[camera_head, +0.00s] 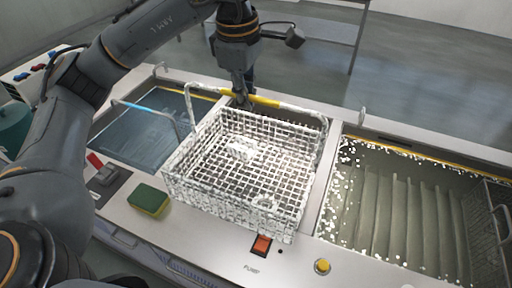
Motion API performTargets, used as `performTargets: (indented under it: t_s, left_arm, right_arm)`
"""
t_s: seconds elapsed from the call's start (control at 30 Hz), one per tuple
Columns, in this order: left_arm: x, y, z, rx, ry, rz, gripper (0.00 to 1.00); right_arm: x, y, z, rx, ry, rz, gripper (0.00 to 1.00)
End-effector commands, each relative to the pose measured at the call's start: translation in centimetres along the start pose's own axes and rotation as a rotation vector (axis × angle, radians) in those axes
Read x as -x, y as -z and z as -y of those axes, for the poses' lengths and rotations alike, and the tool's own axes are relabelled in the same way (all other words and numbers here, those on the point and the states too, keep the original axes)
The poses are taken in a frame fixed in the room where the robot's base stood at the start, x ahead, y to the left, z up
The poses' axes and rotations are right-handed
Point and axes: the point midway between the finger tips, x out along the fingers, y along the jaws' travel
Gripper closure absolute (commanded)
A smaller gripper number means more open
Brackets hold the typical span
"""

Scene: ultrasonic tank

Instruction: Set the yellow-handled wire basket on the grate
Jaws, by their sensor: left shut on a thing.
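The yellow-handled wire basket (235,206) is white mesh with a yellow grip (265,101) on its raised wire handle. It is over the middle of the counter, between two tanks. Some pale small items show inside it, too unclear to name. My left gripper (243,102) is shut on the yellow grip at the basket's far side. The basket hides what lies beneath it, so I cannot make out the grate or tell whether the basket touches anything below. My right gripper is not in view.
A left tank (123,120) holds bluish water and a blue-gripped wire handle (140,107). The right tank (352,205) has ribbed walls, white foam and another wire basket (490,215). A green-yellow sponge (149,201), an orange switch (261,245) and a yellow button (322,266) are in front.

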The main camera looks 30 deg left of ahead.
Motion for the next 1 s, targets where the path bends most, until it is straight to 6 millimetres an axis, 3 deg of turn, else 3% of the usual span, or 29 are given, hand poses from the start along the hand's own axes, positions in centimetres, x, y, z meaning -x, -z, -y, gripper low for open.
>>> performTargets:
  t_s: [0.17, 0.5, 0.8, 1.0]
  left_arm:
    - [-1.1, 0.9, -1.9, 0.005, 0.005, 0.003, 1.0]
    - [-4.3, 3.5, -7.7, 0.006, 0.003, 0.001, 1.0]
    - [-8.9, 4.8, -10.3, 0.002, 0.001, 0.002, 1.0]
    - [-10.1, 5.1, -11.0, 0.002, -0.001, 0.003, 1.0]
  right_arm:
    - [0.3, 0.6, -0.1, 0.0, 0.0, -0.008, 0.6]
    - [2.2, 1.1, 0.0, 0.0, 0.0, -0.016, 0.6]
    - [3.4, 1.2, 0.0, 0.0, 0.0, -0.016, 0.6]
    - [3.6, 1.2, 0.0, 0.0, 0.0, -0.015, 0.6]
